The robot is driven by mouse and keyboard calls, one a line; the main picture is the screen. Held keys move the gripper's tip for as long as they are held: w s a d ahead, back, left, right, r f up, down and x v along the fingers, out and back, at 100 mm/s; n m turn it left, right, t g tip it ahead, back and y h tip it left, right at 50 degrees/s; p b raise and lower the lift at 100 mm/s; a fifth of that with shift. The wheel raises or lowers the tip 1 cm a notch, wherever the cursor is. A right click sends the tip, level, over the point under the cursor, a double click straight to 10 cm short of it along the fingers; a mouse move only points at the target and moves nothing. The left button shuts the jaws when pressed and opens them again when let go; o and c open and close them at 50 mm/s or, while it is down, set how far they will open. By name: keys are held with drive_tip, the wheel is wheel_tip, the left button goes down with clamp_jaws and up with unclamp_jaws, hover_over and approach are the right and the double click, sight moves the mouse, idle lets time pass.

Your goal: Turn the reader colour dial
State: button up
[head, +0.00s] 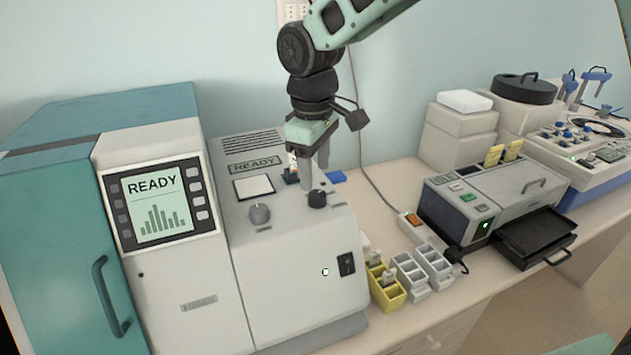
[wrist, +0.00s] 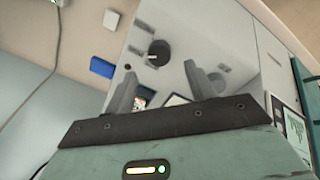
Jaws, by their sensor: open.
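The reader is a grey-white benchtop machine (head: 290,260) with a small READY strip on its sloping top. A black dial (head: 317,198) and a grey dial (head: 259,214) sit on that top; I cannot read any label saying which is the colour dial. My gripper (head: 315,179) points down just above and behind the black dial, jaws apart and empty. In the wrist view the black dial (wrist: 159,48), with a pale pointer mark, lies just beyond the open fingertips (wrist: 160,70). The grey dial is partly hidden near the right finger there.
A teal and white cabinet (head: 150,130) with a READY screen stands tight on the left. A blue piece (head: 337,177) lies behind the reader. Yellow (head: 388,297) and white racks stand right of it. A grey printer-like unit (head: 495,195) is further right.

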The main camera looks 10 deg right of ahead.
sight(316, 193)
drive_tip(key=shift+w+d+f+p, duration=0.1)
drive_tip(key=shift+f+p, duration=0.45)
drive_tip(key=shift+f, duration=2.1)
drive_tip(key=c, duration=1)
